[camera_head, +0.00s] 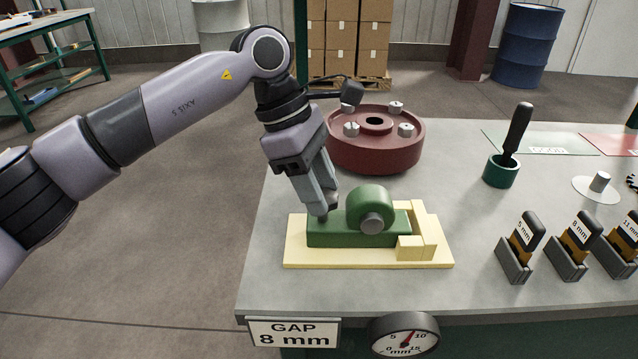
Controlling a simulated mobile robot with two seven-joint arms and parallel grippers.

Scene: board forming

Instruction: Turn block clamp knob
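The green block clamp (338,231) lies on a pale yellow wooden base (300,258) near the table's front left. My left gripper (328,208) points down over the left part of the clamp, left of the hump. Its fingertips are close together at or just above the green top. Whether they touch or hold anything there is unclear. My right gripper is not in view.
A dark red round drum (375,150) with grey studs stands behind the clamp. A green cup with a black-handled tool (501,171) and several labelled gauges in holders (518,250) are at the right. A "GAP 8 mm" sign (294,333) and dial (403,335) sit at the front edge.

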